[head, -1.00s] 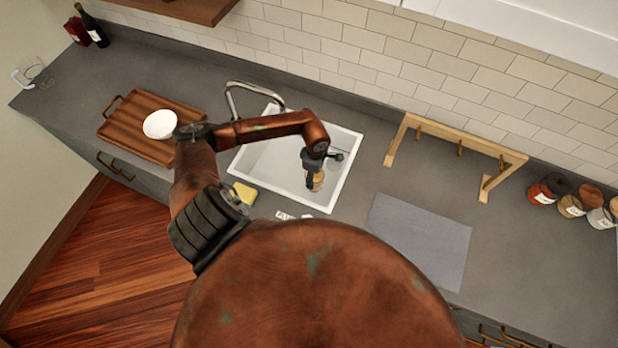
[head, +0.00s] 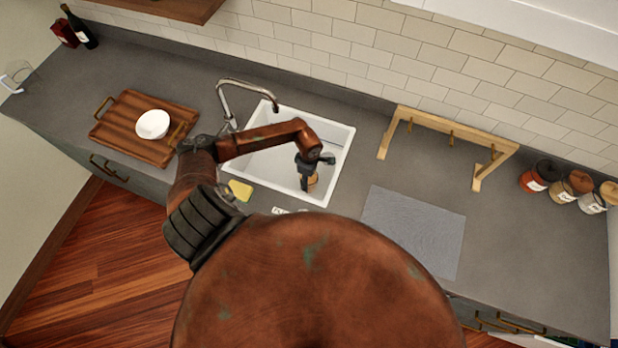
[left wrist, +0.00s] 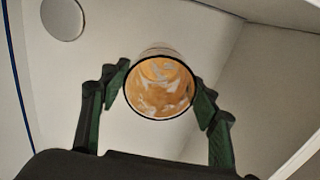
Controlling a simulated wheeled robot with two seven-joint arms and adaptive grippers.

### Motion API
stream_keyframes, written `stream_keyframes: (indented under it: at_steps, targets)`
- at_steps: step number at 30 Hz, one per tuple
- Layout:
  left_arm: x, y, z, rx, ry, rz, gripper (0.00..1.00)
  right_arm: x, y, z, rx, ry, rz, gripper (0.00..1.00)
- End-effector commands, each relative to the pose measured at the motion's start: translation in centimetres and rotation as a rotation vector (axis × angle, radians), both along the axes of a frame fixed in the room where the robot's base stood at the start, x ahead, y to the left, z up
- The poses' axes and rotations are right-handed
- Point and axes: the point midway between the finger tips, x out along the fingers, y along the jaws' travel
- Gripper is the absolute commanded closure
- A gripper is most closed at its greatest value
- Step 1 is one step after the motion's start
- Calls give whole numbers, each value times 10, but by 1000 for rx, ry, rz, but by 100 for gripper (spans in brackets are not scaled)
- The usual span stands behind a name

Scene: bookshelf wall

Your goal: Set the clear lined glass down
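The glass (left wrist: 160,85) is seen from above in the left wrist view, with a dark round rim and an amber, whitish-streaked inside; it does not look plainly clear. In the head view it is a small orange-tan shape (head: 312,183) inside the white sink (head: 341,150). My left gripper (head: 307,178) points down into the sink above it. In the left wrist view the green-black fingers (left wrist: 162,88) sit against both sides of the glass. I cannot tell whether its base touches the sink floor. My right gripper is not in view.
The sink walls surround the glass closely. A curved faucet (head: 246,83) stands behind left. A yellow sponge (head: 240,190) lies at the front edge. A wooden tray (head: 119,128) with a white bowl (head: 153,124) is left. A grey mat (head: 412,228) and wooden rack (head: 455,132) are right.

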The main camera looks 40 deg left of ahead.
Motion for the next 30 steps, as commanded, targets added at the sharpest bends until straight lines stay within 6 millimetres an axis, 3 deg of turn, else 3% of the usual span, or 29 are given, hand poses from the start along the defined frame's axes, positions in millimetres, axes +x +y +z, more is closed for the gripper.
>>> stream_keyframes:
  at_steps: [6,17,20,30]
  targets:
    - [-1,0,0,0,1,0,28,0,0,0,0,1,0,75]
    - [0,0,5,0,1,1,28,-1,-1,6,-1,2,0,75]
    - [1,2,17,2,-4,-2,28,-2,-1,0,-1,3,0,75]
    - [1,1,87,2,-4,-2,28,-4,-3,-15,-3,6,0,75]
